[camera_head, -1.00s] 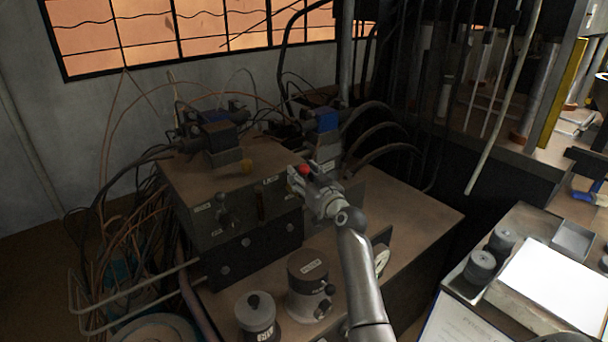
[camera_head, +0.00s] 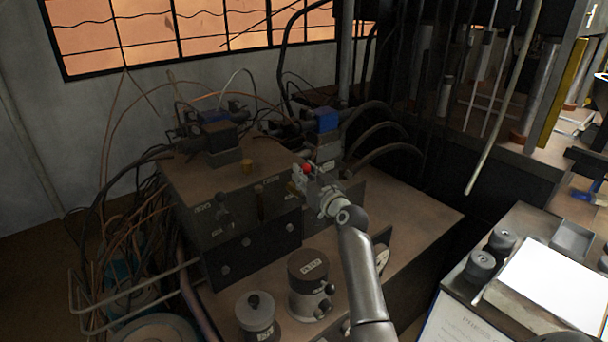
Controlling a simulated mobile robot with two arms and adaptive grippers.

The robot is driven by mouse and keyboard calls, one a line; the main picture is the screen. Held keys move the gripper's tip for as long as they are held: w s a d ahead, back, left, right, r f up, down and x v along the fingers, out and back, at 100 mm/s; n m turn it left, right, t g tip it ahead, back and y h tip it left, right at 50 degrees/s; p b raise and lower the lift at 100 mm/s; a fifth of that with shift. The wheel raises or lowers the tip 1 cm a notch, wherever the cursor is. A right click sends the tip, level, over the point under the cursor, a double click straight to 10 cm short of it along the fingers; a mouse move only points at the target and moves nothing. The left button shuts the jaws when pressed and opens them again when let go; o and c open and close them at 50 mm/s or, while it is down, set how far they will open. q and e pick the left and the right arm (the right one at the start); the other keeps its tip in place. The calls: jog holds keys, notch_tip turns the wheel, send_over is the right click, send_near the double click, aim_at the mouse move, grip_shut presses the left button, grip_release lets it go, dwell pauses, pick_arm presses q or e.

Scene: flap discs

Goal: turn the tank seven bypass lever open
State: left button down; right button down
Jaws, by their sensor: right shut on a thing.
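My right gripper (camera_head: 302,184) reaches up from the lower right to the front of the dark valve block (camera_head: 233,218). It is shut at a small lever with a red knob (camera_head: 307,169), whose shaft is mostly hidden by the fingers. Two other levers, a dark one (camera_head: 223,203) and a brownish one (camera_head: 260,200), stand on the same block to the left, apart from the gripper. Small labels sit by the levers, but I cannot read which is tank seven. My left gripper is not in view.
Two capped cylinders, a taller one (camera_head: 308,285) and a shorter one (camera_head: 256,315), stand in front of the block. Blue-topped valves (camera_head: 325,120) and hoses rise behind it. A bench with white paper (camera_head: 555,285) is at right. The brown top right of my arm is clear.

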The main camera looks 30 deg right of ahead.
jog(key=d+f+m+g+y, duration=0.1)
jog(key=d+f+m+y, duration=0.2)
jog(key=d+f+m, duration=0.4)
jog(key=shift+w+f+m+g+b, duration=0.25)
jog(key=shift+m+g+b, duration=0.15)
jog(key=shift+m, duration=3.6)
jog(key=shift+f+y, duration=0.1)
jog(key=shift+y, duration=0.2)
jog(key=c, duration=1.2)
grip_release()
jog(key=v, duration=1.2)
